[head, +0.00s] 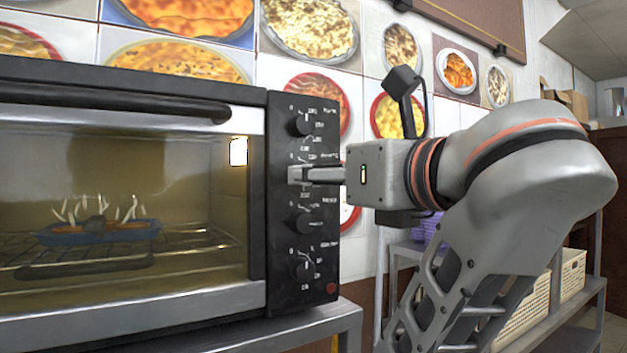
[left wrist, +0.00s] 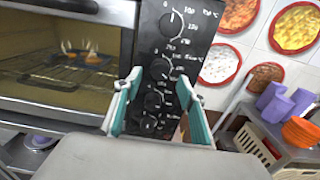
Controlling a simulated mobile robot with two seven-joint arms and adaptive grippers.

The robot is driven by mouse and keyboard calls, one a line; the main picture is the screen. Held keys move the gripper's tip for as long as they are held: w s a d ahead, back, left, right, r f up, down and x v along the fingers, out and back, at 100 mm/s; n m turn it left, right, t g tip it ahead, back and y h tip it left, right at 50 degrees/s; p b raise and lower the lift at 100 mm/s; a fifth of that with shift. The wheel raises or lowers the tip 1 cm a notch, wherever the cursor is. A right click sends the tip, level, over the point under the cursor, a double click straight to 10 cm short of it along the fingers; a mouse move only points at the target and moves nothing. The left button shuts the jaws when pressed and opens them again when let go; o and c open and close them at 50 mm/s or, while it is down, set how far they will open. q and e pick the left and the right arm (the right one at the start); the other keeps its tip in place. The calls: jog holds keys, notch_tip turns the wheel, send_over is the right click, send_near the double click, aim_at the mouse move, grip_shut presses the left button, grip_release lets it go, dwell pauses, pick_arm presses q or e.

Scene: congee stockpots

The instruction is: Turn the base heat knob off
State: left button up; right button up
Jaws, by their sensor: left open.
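A toaster oven has a black control panel (head: 282,243) with a column of several dark knobs; the labels are too small to tell which one is base heat. My left gripper (head: 297,174) is at the panel over the second knob from the top, which it hides in the head view. In the left wrist view, my gripper (left wrist: 157,82) is open, its teal-lined fingers on either side of this second knob (left wrist: 160,69). Whether they touch it I cannot tell. The top knob (head: 302,124), third knob (head: 303,222) and bottom knob (head: 303,270) are uncovered.
The oven's glass door (head: 120,260) is shut, with a blue dish (head: 100,232) of food on the rack inside. Tiled wall with food pictures stands behind. A shelf with baskets (head: 572,273) stands right; purple cups (left wrist: 283,103) and orange bowls (left wrist: 300,131) show there.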

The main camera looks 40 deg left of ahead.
pick_arm(q)
jog(key=shift+x, duration=1.6)
jog(key=c, duration=1.1)
pick_arm(e)
jog(key=shift+w+r, duration=0.1)
jog(key=shift+w, duration=0.2)
